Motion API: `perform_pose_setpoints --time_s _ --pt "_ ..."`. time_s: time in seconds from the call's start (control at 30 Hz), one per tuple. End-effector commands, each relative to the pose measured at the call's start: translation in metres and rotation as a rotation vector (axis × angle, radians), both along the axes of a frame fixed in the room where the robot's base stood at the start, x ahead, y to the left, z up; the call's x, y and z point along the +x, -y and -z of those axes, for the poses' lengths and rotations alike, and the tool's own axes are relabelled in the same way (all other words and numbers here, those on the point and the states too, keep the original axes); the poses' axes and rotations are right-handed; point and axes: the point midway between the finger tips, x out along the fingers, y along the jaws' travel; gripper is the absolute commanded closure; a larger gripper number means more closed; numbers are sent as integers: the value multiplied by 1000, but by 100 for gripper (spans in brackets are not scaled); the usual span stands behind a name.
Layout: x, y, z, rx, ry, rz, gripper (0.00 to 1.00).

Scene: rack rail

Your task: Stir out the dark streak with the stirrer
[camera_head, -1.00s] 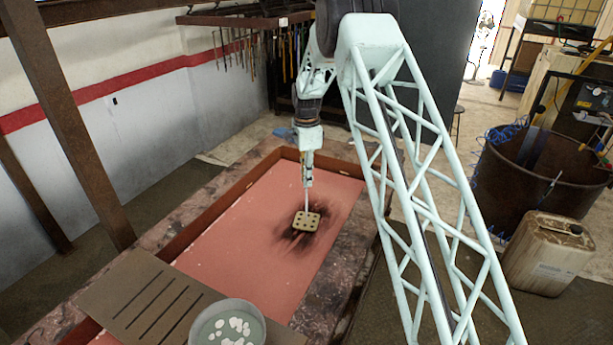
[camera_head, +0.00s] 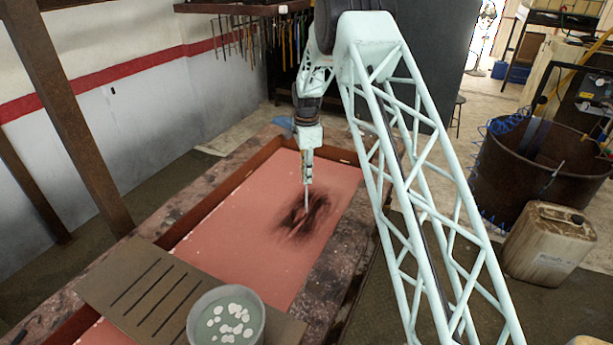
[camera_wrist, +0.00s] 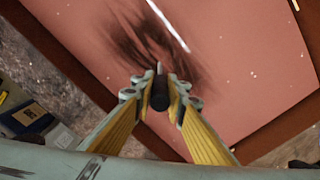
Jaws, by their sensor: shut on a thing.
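The pink liquid (camera_head: 240,245) fills a long shallow tank (camera_head: 215,193) with a rusty rim. The dark streak (camera_head: 290,226) lies in the liquid toward the tank's right side, smeared with brushed edges; it also shows in the wrist view (camera_wrist: 128,38). My gripper (camera_head: 307,181) is above the streak, shut on the stirrer (camera_head: 307,199). The stirrer's pale shaft points down into the streak, and its paddle is hidden under the surface. In the wrist view, my gripper (camera_wrist: 160,88) grips a dark, round part of the stirrer (camera_wrist: 160,97).
A large rusty drum (camera_head: 510,185) and a dirty jerrycan (camera_head: 545,243) stand to the right. The liquid between board and streak is clear.

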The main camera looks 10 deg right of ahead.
Motion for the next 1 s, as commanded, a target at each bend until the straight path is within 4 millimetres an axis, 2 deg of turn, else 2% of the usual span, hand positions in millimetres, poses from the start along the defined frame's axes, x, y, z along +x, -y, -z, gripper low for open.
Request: perform_pose_setpoints --time_s 0.37,1.0 --pt "6 5 0 0 1 1 100" --pt "54 42 0 0 1 1 100"
